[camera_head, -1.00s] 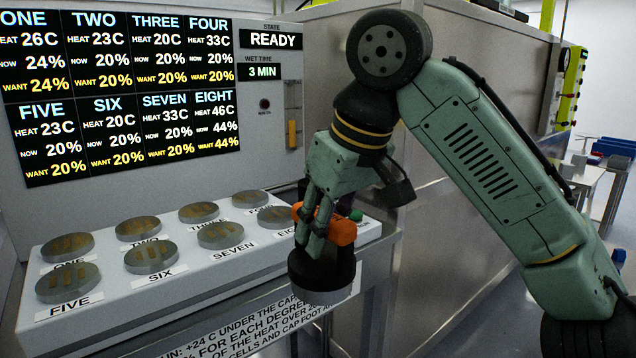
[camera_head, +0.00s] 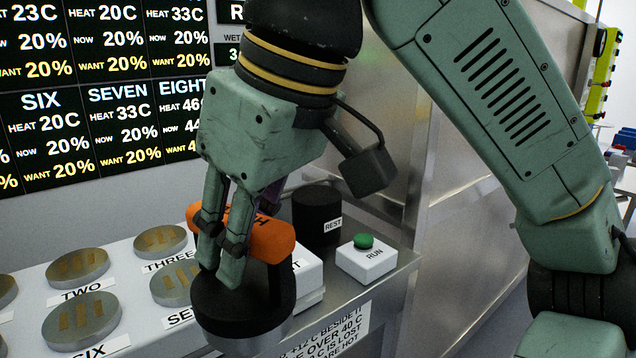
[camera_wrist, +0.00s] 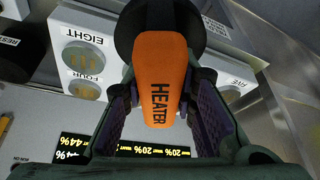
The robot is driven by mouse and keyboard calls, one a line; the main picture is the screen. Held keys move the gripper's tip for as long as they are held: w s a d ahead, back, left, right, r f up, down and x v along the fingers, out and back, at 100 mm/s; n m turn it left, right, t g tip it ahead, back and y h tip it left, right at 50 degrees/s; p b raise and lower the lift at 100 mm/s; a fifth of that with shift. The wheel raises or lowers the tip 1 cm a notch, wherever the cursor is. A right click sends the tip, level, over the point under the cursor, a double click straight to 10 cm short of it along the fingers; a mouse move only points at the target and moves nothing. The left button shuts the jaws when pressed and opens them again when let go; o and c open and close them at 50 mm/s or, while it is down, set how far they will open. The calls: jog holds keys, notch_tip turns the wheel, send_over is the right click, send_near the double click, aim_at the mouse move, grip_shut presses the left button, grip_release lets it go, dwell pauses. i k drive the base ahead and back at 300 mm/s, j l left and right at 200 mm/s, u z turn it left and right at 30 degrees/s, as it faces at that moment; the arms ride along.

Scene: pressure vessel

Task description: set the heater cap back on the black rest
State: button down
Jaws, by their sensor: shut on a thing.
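The heater cap has an orange handle (camera_head: 262,232) marked HEATER and a round black body (camera_head: 243,308). My gripper (camera_head: 228,250) is shut on the orange handle and holds the cap upright over the front right part of the cell bench. The cap hides cell EIGHT in the head view. In the wrist view the handle (camera_wrist: 160,78) sits between both fingers. The black rest (camera_head: 318,212), a cylinder labelled REST, stands behind and to the right of the cap, with nothing on its top. The rest also shows at the left edge of the wrist view (camera_wrist: 22,58).
A white RUN box with a green button (camera_head: 364,241) stands right of the rest. Round metal cells such as SIX (camera_head: 82,318) and TWO (camera_head: 78,268) fill the bench at left. A display panel (camera_head: 110,90) rises behind, and a steel wall (camera_head: 440,210) stands at right.

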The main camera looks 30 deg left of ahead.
aim_at(315, 193)
jog(key=i+j, duration=0.65)
jog(key=i, duration=0.1)
